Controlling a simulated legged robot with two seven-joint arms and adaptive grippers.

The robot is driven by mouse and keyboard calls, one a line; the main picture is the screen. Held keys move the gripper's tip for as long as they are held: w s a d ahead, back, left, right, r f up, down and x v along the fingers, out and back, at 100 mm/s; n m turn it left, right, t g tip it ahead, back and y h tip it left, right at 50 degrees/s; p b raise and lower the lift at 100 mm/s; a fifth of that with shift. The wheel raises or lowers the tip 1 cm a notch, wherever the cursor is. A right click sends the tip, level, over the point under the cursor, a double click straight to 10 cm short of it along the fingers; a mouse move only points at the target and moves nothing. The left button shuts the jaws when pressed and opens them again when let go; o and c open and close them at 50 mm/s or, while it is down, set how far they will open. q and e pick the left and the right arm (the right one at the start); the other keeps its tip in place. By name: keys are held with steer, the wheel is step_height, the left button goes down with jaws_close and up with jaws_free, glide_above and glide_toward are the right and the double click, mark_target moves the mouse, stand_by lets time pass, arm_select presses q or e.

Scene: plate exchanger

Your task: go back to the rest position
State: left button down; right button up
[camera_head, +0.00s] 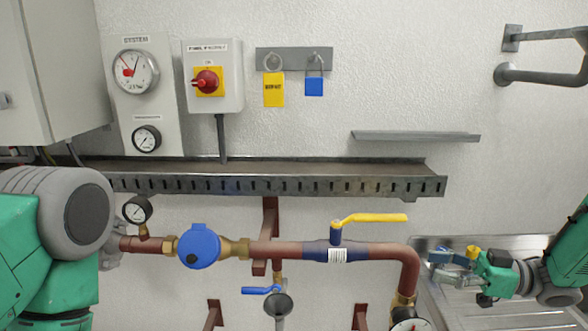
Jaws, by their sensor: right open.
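My right gripper (447,264) is at the right, over the metal drainboard, with its fingers apart and pointing left. Nothing shows between its fingers. It is to the right of the red-brown pipe's downward bend (409,267) and appears apart from it. My left arm fills the lower left corner; its gripper cannot be made out. The yellow-handled valve (374,218) is on the pipe, its lever lying along the pipe to the right. A blue round meter (199,246) is on the same pipe further left.
A slotted cable tray (280,186) runs along the wall above the pipe. The metal drainboard (515,318) lies under my right gripper. A wall bar (545,77) is upper right.

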steer(key=s+a+f+m+t+h, duration=0.15)
steer(key=s+f+m+h, duration=0.3)
steer(key=f, duration=0.55)
steer(key=s+a+f+m+t+h, duration=0.1)
steer(key=s+f+m+t+h, duration=0.2)
steer(key=f+m+h, duration=0.5)
steer(key=s+d+f+m+g+h, duration=0.1)
steer(key=s+f+g+h, duration=0.15)
steer(key=s, duration=0.75)
steer(key=s+d+f+g+h, duration=0.1)
steer(key=s+f+g, duration=0.3)
steer(key=s, duration=0.6)
steer(key=s+d+f+m+g+h, duration=0.1)
steer(key=s+f+g+h, duration=0.2)
steer(key=s, duration=0.7)
steer(key=w+f+y+b, duration=0.1)
steer(key=w+f+b, duration=0.2)
steer(key=f+b, duration=0.7)
steer(key=shift+w+a+f+n+t, duration=0.25)
steer(key=shift+w+a+n+t, duration=0.05)
steer(key=shift+a+n+t, duration=0.15)
